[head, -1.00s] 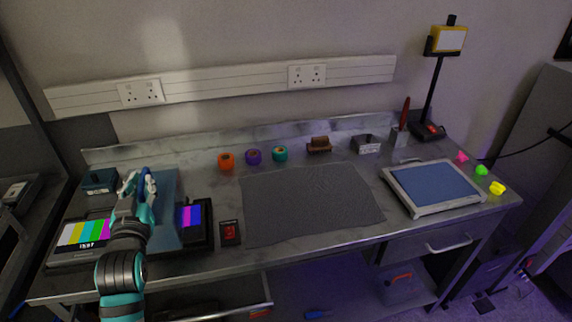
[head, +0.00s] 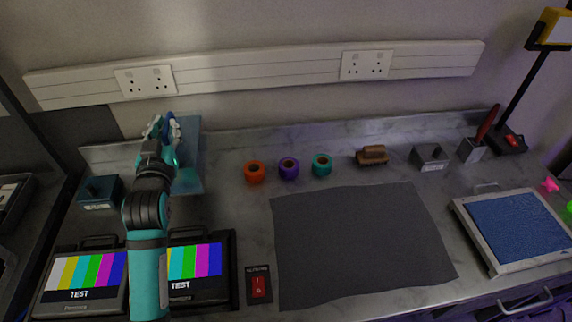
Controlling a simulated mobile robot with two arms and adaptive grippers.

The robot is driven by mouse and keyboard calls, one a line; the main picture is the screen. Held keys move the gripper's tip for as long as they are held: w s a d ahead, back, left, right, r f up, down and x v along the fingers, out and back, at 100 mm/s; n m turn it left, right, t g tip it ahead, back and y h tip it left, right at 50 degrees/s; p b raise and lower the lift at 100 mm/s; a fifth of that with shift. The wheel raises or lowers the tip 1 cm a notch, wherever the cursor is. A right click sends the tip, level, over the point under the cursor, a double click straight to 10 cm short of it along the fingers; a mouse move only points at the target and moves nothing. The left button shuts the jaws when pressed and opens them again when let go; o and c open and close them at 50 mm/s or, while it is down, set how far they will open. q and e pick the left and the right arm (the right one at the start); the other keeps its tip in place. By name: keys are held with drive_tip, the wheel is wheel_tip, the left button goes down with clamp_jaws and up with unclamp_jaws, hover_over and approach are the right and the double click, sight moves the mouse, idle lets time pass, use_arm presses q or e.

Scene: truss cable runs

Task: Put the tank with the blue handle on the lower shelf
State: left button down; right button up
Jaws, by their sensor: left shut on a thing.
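The tank (head: 190,180) is a translucent blue-teal box shape near the back left of the bench. My left arm hides much of it. Its blue handle (head: 168,130) shows between the pale fingers of my left gripper (head: 164,124). The left gripper is shut on this handle. I cannot tell how high the tank's bottom is above the bench. The lower shelf is not in view now. My right gripper is not in view.
Two test monitors (head: 202,262) stand front left, below my arm. A dark teal box (head: 100,191) is at left. Orange (head: 255,172), purple (head: 289,168) and teal (head: 321,164) tape rolls line the back. A grey mat (head: 360,240) lies flat and clear in the middle.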

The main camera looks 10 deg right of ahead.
use_arm(q)
drive_tip(key=shift+s+r, duration=0.15)
drive_tip(key=shift+r, duration=0.1)
wheel_tip(320, 180, down, 10)
drive_tip(key=shift+r+p, duration=0.15)
drive_tip(key=shift+p, duration=0.4)
drive_tip(key=c, duration=1.7)
unclamp_jaws()
drive_tip(key=shift+f, duration=0.35)
drive_tip(key=shift+c, duration=0.2)
drive_tip(key=o, duration=0.4)
drive_tip(key=shift+s+r, duration=0.1)
drive_tip(key=shift+s, duration=0.1)
